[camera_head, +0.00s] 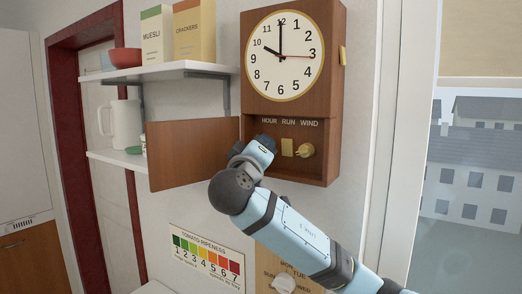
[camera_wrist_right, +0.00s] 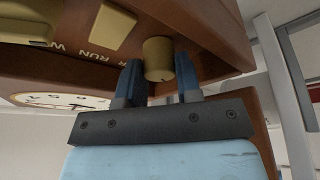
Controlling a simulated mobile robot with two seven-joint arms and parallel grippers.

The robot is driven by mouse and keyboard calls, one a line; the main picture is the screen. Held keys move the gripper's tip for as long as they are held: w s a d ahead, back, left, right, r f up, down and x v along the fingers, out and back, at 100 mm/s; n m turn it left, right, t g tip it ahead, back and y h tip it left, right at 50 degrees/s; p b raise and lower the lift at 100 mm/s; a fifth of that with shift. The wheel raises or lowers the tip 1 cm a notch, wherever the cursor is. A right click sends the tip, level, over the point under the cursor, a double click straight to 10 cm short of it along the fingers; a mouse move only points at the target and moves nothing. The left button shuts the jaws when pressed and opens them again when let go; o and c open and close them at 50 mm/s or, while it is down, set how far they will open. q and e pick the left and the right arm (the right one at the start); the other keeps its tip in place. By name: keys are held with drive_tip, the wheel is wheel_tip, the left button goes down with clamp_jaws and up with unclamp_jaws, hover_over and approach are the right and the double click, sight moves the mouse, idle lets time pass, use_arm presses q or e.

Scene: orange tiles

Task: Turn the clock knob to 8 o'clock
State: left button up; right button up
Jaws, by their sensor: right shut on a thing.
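The clock (camera_head: 283,55) hangs on the wall in a wooden case. Its short hand points at 10, its long hand at 12, and a thin red hand at 3. Below the dial is a recess labelled HOUR, RUN and WIND. In the right wrist view the yellowish hour knob (camera_wrist_right: 158,58) sits between the two fingers of my right gripper (camera_wrist_right: 160,70), which is shut on it. In the head view my right gripper (camera_head: 262,146) covers the hour knob. My left gripper is not in view.
The square RUN piece (camera_head: 287,147) and the WIND key (camera_head: 304,151) sit right of my gripper. The open wooden door (camera_head: 180,156) stands out to the left. Shelves (camera_head: 160,72) hold boxes, a red bowl and a white kettle. A window is at the right.

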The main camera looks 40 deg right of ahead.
drive_tip(key=shift+n, duration=0.3)
drive_tip(key=shift+r+n+g+y, duration=0.15)
drive_tip(key=shift+n+y, duration=0.55)
drive_tip(key=shift+n, duration=1.2)
drive_tip(key=shift+n+g+y, duration=0.1)
drive_tip(key=shift+n+y, duration=0.6)
drive_tip(key=shift+n, duration=1.2)
drive_tip(key=shift+r+n+g+y, duration=0.15)
drive_tip(key=shift+n+y, duration=0.55)
drive_tip(key=shift+n, duration=1.2)
drive_tip(key=shift+f, duration=0.1)
drive_tip(key=o, duration=0.9)
drive_tip(key=shift+s, duration=0.15)
